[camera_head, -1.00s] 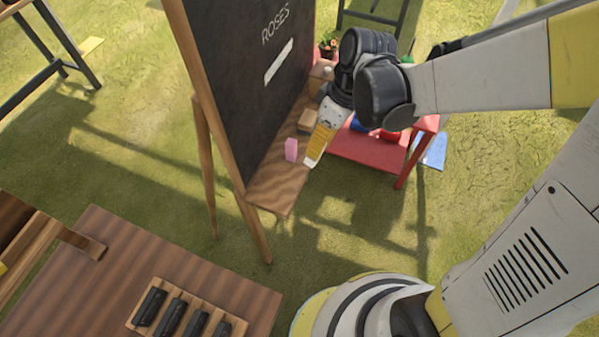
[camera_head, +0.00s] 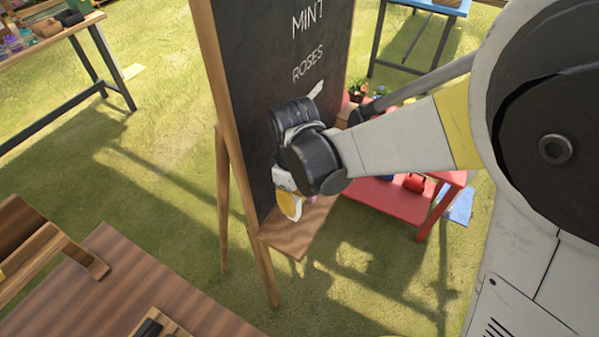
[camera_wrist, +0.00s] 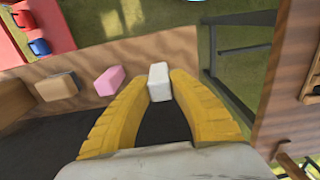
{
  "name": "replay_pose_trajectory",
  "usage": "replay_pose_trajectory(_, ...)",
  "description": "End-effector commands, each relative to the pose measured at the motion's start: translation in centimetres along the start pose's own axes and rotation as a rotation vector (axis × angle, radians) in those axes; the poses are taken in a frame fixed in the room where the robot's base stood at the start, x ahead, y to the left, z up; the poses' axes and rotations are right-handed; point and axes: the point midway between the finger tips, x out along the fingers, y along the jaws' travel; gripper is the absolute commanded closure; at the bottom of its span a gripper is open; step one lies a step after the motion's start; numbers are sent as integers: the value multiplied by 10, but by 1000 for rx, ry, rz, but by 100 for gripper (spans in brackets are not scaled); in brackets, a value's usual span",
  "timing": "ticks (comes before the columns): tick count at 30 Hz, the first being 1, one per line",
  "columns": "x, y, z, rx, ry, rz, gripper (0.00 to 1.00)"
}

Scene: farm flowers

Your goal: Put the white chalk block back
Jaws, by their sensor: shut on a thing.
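The white chalk block (camera_wrist: 159,83) is between the yellow fingertips of my gripper (camera_wrist: 160,80) in the wrist view. My gripper also shows in the head view (camera_head: 289,206), close in front of the chalkboard (camera_head: 270,75) and by its wooden ledge (camera_head: 292,238). I cannot tell whether the white block touches the ledge.
A red table (camera_head: 400,198) stands right of the chalkboard, with red and blue containers on it. A brown wooden table (camera_head: 185,285) is at the lower left. Grass lies between the tables. The board bears the words MINT and ROSES.

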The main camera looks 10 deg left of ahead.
Motion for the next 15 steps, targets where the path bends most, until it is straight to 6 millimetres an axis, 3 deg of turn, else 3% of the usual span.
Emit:
replay_pose_trajectory(9,41,0,-1,1,0,0,100)
replay_pose_trajectory(15,40,0,0,1,0,0,100)
